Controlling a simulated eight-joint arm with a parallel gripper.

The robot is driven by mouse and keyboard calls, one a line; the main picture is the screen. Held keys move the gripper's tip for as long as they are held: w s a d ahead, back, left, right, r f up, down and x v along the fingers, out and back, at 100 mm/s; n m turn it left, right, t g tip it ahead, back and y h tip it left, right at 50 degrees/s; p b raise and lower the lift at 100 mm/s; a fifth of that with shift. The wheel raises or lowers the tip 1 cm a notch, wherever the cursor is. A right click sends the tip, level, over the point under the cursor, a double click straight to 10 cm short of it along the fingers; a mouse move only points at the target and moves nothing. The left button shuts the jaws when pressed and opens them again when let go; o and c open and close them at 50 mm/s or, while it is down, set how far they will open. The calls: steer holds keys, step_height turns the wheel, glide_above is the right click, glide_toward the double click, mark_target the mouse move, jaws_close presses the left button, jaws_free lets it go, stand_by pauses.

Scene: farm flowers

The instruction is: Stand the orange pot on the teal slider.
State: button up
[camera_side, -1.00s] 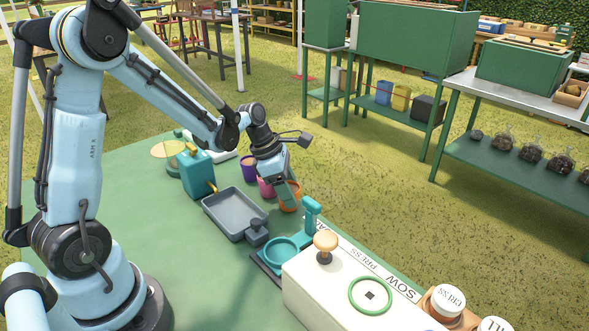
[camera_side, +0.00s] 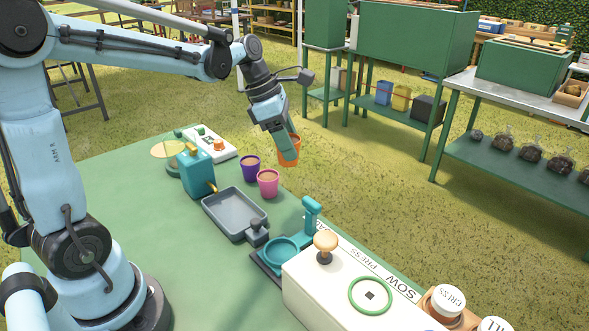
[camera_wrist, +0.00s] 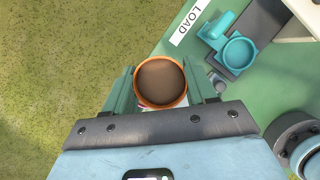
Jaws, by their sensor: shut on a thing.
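The orange pot (camera_side: 288,152), filled with brown soil, is held in my gripper (camera_side: 287,140) above the far right edge of the green table. In the wrist view the orange pot (camera_wrist: 161,82) sits upright between the two green fingers of my gripper (camera_wrist: 160,95), which are shut on it. The teal slider (camera_side: 281,249), with a round ring-shaped seat and an upright handle, is on the table in front of the white sowing box. Its seat is empty. The teal slider (camera_wrist: 238,53) also shows at the upper right of the wrist view, beside the LOAD label.
A purple pot (camera_side: 250,167) and a pink pot (camera_side: 268,183) stand on the table beyond the grey tray (camera_side: 222,207). A teal dispenser (camera_side: 197,175) stands left of them. The white sowing box (camera_side: 330,285) stands right of the slider. Open grass lies beyond the table edge.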

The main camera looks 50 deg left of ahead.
steer(key=r, duration=0.3)
steer(key=d+r, duration=0.1)
steer(key=shift+s+r, duration=0.2)
steer(key=shift+s, duration=0.15)
steer(key=s+d, duration=0.5)
steer(key=d, duration=0.1)
glide_above(282, 254)
step_height(282, 254, down, 4)
steer(key=shift+f, duration=5.7)
steer(key=shift+f, duration=0.1)
steer(key=o, duration=1.1)
